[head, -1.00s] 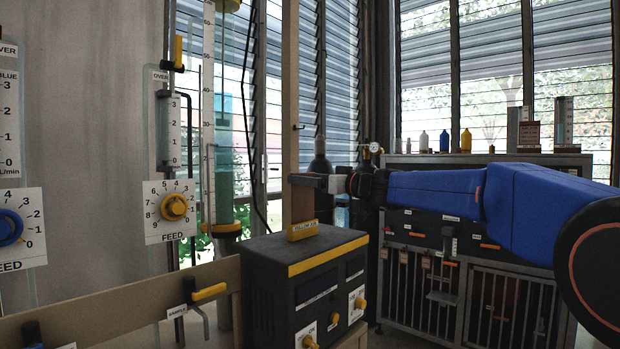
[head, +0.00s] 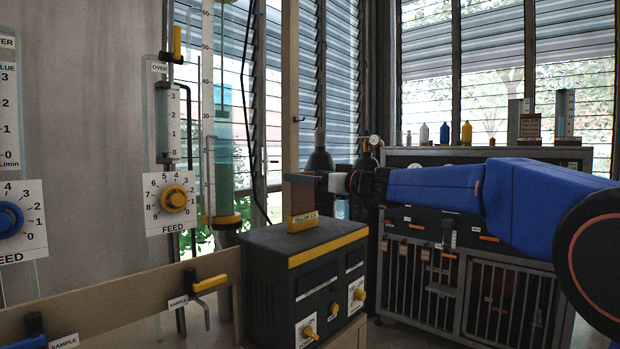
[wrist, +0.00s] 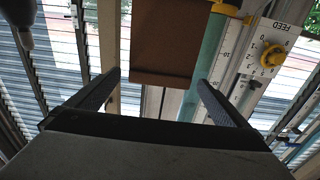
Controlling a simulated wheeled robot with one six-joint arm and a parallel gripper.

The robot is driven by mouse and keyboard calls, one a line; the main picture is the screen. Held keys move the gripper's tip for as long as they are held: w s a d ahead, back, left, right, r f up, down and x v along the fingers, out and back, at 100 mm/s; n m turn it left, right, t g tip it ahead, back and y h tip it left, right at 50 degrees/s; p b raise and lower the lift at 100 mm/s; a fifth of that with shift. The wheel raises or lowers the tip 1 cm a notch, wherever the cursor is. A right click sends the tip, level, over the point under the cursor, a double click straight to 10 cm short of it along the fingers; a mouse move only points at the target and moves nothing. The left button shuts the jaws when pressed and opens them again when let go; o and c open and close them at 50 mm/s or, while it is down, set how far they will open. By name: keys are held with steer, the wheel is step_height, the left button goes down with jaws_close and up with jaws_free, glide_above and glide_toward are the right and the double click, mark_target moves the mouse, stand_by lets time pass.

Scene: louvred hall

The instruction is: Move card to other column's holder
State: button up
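A brown card (head: 300,200) stands upright in a holder with a yellow front (head: 303,222) on top of the black box with a yellow stripe (head: 302,258). My gripper (head: 303,179) reaches in from the right, level with the card's upper part. In the wrist view the card (wrist: 172,45) shows between the fingertips of my gripper (wrist: 160,78), with gaps on both sides. The fingers are spread and hold nothing. The second column's holder cannot be made out in these views.
Yellow dial (head: 173,198) and blue dial (head: 10,218) panels stand at the left, beside a tall teal-filled glass column (head: 223,150). A beige rail (head: 130,290) with sample taps crosses the front. A cabinet (head: 480,270) bearing bottles stands at the right rear.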

steer(key=s+d+r, duration=0.3)
steer(key=d+r, duration=0.1)
steer(key=r, duration=0.1)
stand_by(0.8)
steer(key=v, duration=1.7)
steer(key=shift+d, duration=0.2)
steer(key=shift+s+f, duration=0.1)
steer(key=shift+f, duration=0.05)
stand_by(1.1)
